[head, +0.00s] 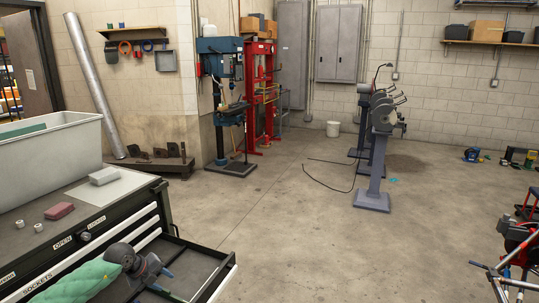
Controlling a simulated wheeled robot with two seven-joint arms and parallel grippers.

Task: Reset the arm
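My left arm comes in at the bottom left, in a green quilted sleeve with a dark grey wrist. My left gripper (158,277) is small and dark, over the pulled-out drawer (195,262) of the tool cabinet. Its fingers blend with the dark drawer, so I cannot tell whether they are open or shut, or whether they touch anything. My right gripper is not in view.
On the cabinet top are a grey bin (50,160), a red block (59,211), a pale block (103,176) and two small metal sockets. A drill press (222,100), red press (262,90) and grinders (378,140) stand behind.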

